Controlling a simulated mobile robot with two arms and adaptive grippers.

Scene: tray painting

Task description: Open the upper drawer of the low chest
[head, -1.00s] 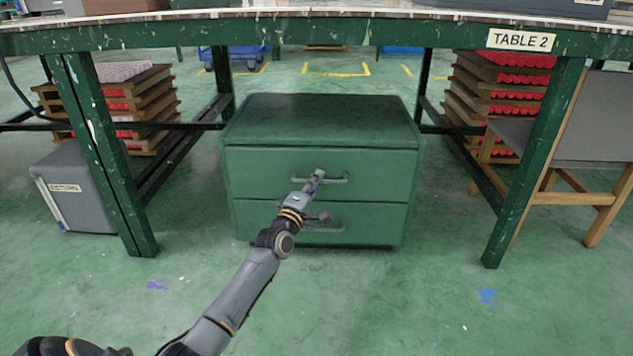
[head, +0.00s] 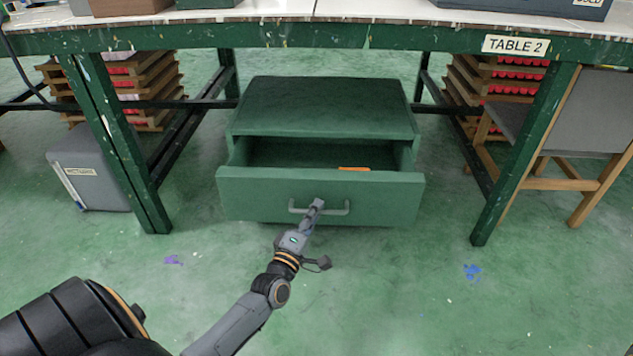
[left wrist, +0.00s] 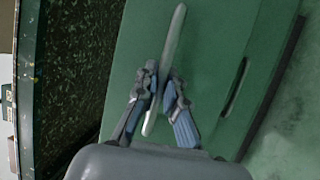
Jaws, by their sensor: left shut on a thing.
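The low green chest (head: 330,100) stands on the floor under the table. Its upper drawer (head: 250,190) is pulled well out, and its inside shows from above. An orange thing (head: 354,169) lies in the drawer, partly hidden by the drawer front. My left gripper (head: 317,204) is shut on the grey bar handle (head: 338,211) of the upper drawer. In the left wrist view the two fingers (left wrist: 160,100) close on either side of the handle (left wrist: 172,50). The lower drawer is hidden behind the upper one in the head view. My right gripper is not in view.
The green table labelled TABLE 2 (head: 400,38) spans above, with legs on both sides of the chest. A grey box (head: 90,172) stands at the left, a chair (head: 590,120) at the right. The floor in front is clear apart from paint spots.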

